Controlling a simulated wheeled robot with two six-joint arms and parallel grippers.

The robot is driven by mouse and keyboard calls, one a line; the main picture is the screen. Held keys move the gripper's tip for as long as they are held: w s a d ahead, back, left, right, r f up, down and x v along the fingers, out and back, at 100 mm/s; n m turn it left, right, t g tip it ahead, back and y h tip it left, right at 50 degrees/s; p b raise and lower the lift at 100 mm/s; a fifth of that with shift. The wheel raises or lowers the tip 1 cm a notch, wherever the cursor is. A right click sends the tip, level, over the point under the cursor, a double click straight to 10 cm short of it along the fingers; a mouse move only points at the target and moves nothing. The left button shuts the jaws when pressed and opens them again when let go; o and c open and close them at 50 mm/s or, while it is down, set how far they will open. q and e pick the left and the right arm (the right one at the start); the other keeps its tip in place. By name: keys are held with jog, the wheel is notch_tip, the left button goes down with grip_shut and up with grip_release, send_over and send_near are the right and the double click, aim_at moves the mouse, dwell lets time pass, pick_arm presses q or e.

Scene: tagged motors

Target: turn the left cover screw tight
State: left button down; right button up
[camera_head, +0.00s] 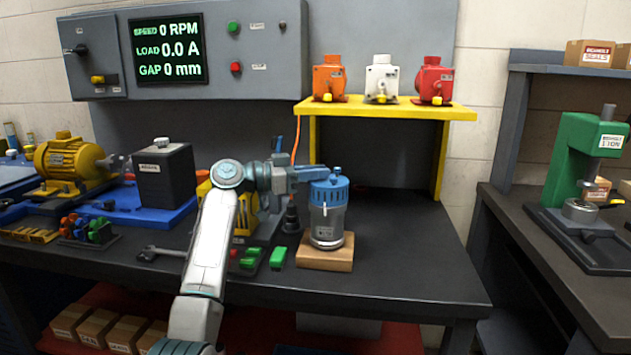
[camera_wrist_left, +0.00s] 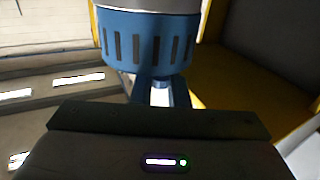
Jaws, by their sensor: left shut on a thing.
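A small motor (camera_head: 327,228) with a slotted blue cover (camera_head: 329,192) stands upright on a wooden block (camera_head: 325,252) on the bench. The blue cover also shows, upside down, in the left wrist view (camera_wrist_left: 146,42). My left gripper (camera_head: 322,174) reaches in level from the left over the top of the cover. Its two fingers (camera_wrist_left: 160,96) are shut on the left cover screw, which they largely hide. A small blue screw head (camera_head: 338,170) shows beside the fingertips, on the right of the cover top. My right gripper is not in view.
A yellow shelf (camera_head: 390,108) with orange, white and red motors stands behind. Green blocks (camera_head: 278,257) lie left of the wooden block, and a black box (camera_head: 165,177) stands farther left. The bench right of the motor is clear. The display reads 0 RPM.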

pick_arm(q)
jog(key=m+g+b, duration=0.1)
jog(key=m+g, duration=0.1)
jog(key=g, duration=0.1)
jog(key=shift+h, duration=0.4)
jog(key=shift+r+m+g, duration=0.1)
jog(key=shift+m+g, duration=0.4)
jog(key=shift+g, duration=0.3)
jog(key=shift+m+g, duration=0.6)
jog(key=shift+g, duration=0.3)
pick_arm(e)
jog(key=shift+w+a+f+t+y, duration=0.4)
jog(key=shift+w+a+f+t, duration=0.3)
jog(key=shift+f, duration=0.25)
pick_arm(q)
jog(key=shift+m+g, duration=0.4)
jog(key=shift+g, duration=0.2)
jog(key=c, duration=1.5)
grip_release()
jog(key=shift+a, duration=0.15)
